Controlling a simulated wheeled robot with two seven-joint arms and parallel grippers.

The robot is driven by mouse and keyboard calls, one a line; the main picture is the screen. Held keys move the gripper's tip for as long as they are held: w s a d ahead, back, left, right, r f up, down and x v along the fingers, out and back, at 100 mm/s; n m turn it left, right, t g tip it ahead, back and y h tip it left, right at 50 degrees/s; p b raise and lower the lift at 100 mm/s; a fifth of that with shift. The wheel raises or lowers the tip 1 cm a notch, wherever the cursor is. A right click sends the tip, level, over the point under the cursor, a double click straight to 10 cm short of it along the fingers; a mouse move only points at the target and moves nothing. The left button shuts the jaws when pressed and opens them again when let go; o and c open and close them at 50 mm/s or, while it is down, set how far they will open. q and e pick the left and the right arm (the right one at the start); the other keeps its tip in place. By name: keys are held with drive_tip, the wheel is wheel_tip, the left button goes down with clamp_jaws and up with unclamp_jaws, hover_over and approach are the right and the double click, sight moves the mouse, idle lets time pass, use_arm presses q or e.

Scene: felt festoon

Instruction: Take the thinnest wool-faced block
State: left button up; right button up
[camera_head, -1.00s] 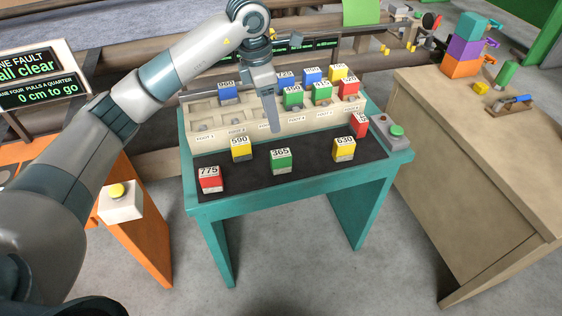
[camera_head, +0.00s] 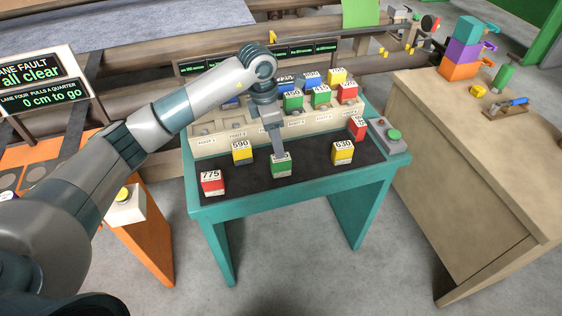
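On the dark mat (camera_head: 305,172) stand a red block marked 775 (camera_head: 212,185), a yellow 590 block (camera_head: 241,154), a green block (camera_head: 281,169), a yellow 630 block (camera_head: 342,155) and a red block (camera_head: 358,128) at the right. The blocks have coloured upper parts and pale bases; I cannot tell which is thinnest. My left gripper (camera_head: 279,152) points down at the green block, its tips at the block's top and covering part of its label. Its fingers are seen edge-on, so their opening does not show. My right gripper is out of view.
A beige rack (camera_head: 222,140) with pockets holds several blue, green, yellow and red blocks behind the mat. A grey box with a green button (camera_head: 393,136) stands at the table's right. A wooden bench (camera_head: 480,170) is right.

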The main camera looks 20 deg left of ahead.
use_arm(q)
drive_tip(key=p, duration=0.1)
hover_over(281, 166)
drive_tip(key=a, duration=0.1)
drive_tip(key=shift+w+a+f, duration=0.1)
drive_tip(key=shift+w+f, duration=0.1)
drive_tip(key=shift+f, duration=0.9)
drive_tip(key=shift+w+f, duration=0.15)
drive_tip(key=shift+f, duration=0.9)
drive_tip(key=shift+w+f+p, duration=0.2)
drive_tip(key=shift+f+p, duration=0.25)
drive_tip(key=shift+p, duration=0.2)
drive_tip(key=f, duration=0.1)
drive_tip(key=f+p, duration=0.1)
drive_tip(key=f, duration=0.1)
drive_tip(key=shift+w+d+p, duration=0.3)
drive_tip(key=shift+w+p, duration=0.05)
drive_tip(key=shift+f, duration=0.55)
drive_tip(key=shift+w, duration=0.1)
drive_tip(key=c, duration=1.2)
